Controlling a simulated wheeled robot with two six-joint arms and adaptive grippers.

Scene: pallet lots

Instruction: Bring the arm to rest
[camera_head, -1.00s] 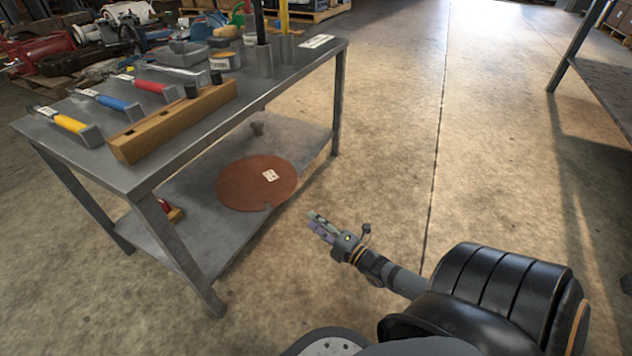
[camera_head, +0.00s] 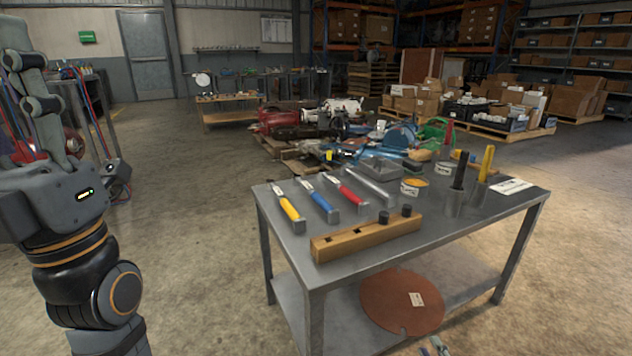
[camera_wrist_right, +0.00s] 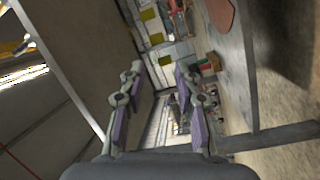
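My right gripper (camera_head: 436,348) just shows at the bottom edge of the head view, low in front of the table. In the right wrist view its two fingers (camera_wrist_right: 158,90) stand apart, with purple pads and nothing between them. My left gripper (camera_head: 32,85) is close at the left edge of the head view, pointing up, with a green light on its body. Its fingertips are not clear, so I cannot tell whether it is open. No held object shows in either gripper.
Machinery (camera_head: 300,122) and boxes stand behind. The floor left of the table is clear.

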